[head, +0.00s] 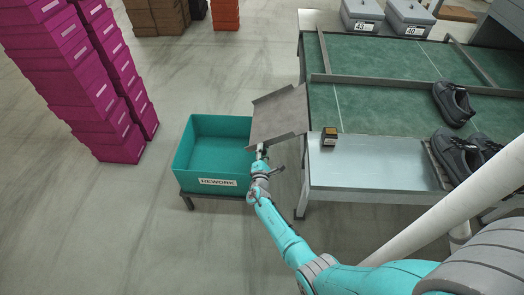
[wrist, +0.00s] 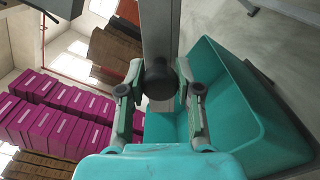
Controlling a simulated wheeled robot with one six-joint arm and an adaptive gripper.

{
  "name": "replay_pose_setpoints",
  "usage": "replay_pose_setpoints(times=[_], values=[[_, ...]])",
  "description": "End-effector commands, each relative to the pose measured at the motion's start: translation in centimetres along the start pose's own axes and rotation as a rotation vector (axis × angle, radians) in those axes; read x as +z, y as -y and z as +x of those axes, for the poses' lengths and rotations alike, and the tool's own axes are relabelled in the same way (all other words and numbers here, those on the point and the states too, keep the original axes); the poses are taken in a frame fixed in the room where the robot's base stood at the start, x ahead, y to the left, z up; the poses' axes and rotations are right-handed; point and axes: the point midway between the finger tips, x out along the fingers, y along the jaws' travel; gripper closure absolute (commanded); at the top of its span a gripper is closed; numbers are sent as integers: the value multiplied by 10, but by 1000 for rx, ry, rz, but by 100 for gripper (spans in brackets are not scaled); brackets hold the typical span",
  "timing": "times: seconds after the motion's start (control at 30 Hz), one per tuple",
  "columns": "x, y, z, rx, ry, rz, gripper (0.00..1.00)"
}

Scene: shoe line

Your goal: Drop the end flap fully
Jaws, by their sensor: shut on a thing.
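The end flap (head: 280,115) is a grey-brown panel with raised side lips at the left end of the green-topped table. It sticks out at a slant from the table end, and its outer edge overlaps the bin's right side in the head view. My gripper (head: 262,152) is at the flap's near outer corner. In the wrist view my gripper (wrist: 160,88) is shut on a dark round knob (wrist: 158,78), in front of a grey bar that appears to be the flap seen edge-on. The exact contact of the fingers is partly hidden.
A teal REWORK bin (head: 216,183) stands on a low stand left of the flap. The table (head: 375,100) holds dark shoes (head: 453,103), a small dark box (head: 329,136) and grey lidded boxes (head: 409,17). Magenta box stacks (head: 75,80) stand at left. Floor in front is clear.

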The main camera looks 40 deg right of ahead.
Motion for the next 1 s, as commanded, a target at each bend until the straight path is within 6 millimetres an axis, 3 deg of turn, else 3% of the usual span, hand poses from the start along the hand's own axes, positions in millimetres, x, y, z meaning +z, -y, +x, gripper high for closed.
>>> replay_pose_setpoints(times=[0.23, 0.27, 0.33, 0.37, 0.77, 1.0], values=[[1, 4, 0, -8, 0, -1, 100], [1, 5, 0, -8, 0, -1, 62], [1, 5, 0, -8, 0, -1, 44], [1, 5, -1, -8, 0, -1, 40], [0, 3, -6, -5, -2, 0, 40], [-1, 3, -43, -4, -3, 0, 40]])
